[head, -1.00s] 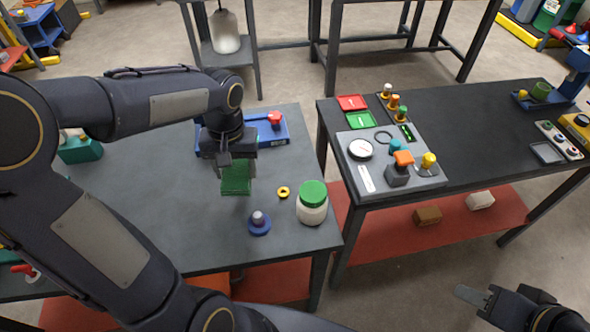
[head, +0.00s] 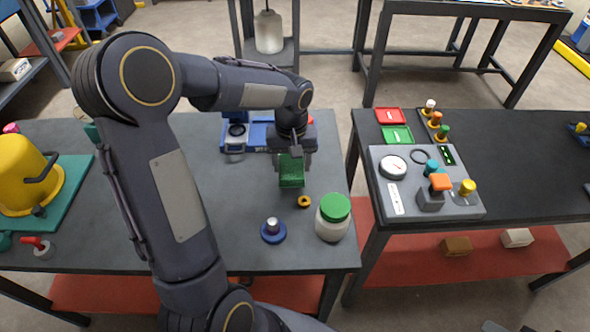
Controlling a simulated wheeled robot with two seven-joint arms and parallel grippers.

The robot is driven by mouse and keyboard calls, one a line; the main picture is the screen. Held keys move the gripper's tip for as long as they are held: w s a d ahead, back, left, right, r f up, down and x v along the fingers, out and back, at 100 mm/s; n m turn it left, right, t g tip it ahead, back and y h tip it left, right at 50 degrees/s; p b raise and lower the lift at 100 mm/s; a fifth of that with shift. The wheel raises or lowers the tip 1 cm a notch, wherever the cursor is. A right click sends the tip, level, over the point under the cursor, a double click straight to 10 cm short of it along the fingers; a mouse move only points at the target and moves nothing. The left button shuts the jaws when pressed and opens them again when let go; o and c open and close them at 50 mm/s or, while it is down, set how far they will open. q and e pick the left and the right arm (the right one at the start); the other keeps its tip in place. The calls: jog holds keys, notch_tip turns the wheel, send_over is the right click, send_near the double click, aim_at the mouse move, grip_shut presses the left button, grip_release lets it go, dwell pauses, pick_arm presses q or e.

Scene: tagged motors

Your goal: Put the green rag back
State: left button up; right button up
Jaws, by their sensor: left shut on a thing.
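My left gripper (head: 291,157) points down over the left table, shut on the green rag (head: 291,174). The rag hangs below the fingers, behind the small yellow-orange ring (head: 304,202) in the picture. I cannot tell whether the rag touches the tabletop. Only a sliver of my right gripper (head: 492,326) shows at the bottom edge, so its jaws cannot be judged.
A green-lidded jar (head: 333,218) and a blue-based knob (head: 273,230) stand near the rag. A blue device (head: 258,135) is partly hidden behind my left gripper. The right table holds red (head: 390,116) and green (head: 397,135) trays and a grey panel (head: 390,165).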

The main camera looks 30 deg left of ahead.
aim_at(295, 171)
pick_arm(q)
jog(key=shift+w+d+f, duration=0.1)
jog(key=shift+w+f, duration=0.3)
jog(key=shift+f, duration=0.05)
jog(key=shift+w+f, duration=0.15)
jog(key=shift+f, duration=1.6)
jog(key=shift+f, duration=0.1)
jog(key=shift+f+b, duration=0.15)
jog(key=shift+b, duration=0.15)
jog(key=o, duration=0.9)
jog(key=shift+o, duration=0.2)
